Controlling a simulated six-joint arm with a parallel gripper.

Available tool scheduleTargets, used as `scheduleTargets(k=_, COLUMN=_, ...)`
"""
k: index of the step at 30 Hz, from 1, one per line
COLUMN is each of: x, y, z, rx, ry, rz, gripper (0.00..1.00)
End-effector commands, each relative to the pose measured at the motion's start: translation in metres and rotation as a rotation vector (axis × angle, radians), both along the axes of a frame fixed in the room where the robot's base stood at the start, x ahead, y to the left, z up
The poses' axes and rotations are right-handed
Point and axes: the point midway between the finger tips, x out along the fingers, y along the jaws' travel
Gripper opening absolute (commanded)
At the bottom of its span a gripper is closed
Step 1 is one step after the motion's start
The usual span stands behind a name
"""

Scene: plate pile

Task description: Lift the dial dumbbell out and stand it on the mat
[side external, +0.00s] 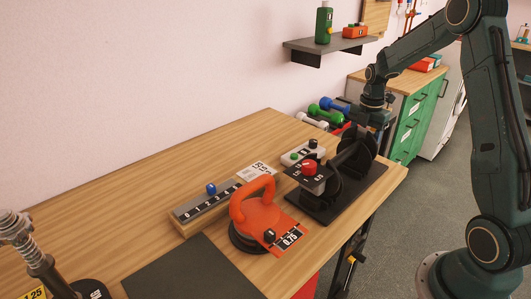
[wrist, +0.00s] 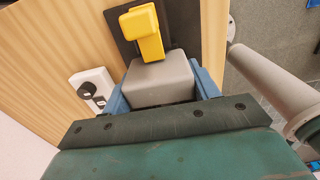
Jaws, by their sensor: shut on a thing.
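The dial dumbbell (side external: 329,184) has black discs and a red dial on its near end. It is in or just over its black cradle (side external: 369,187) at the table's right end; I cannot tell whether they touch. My gripper (side external: 364,127) is at its far upper side, largely hidden there. In the wrist view, the blue fingers of my gripper (wrist: 165,92) are shut around a grey block-like part (wrist: 160,78), with a yellow piece (wrist: 143,32) just beyond it. I take this part for the dumbbell, though the red dial is not seen there. A dark mat (side external: 190,272) lies bare at the front.
A scale board with a blue knob (side external: 211,188) and a white switch box (side external: 291,158) lie behind. A spring post (side external: 35,260) stands front left. Coloured dumbbells (side external: 328,108) are beyond the table.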

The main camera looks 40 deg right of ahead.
Motion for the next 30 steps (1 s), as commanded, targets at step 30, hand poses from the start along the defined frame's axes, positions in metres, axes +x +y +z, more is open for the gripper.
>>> scheduleTargets(k=30, x=0.0006, y=0.0, z=0.0104, rx=0.0, ry=-0.003, rz=0.002, gripper=0.11)
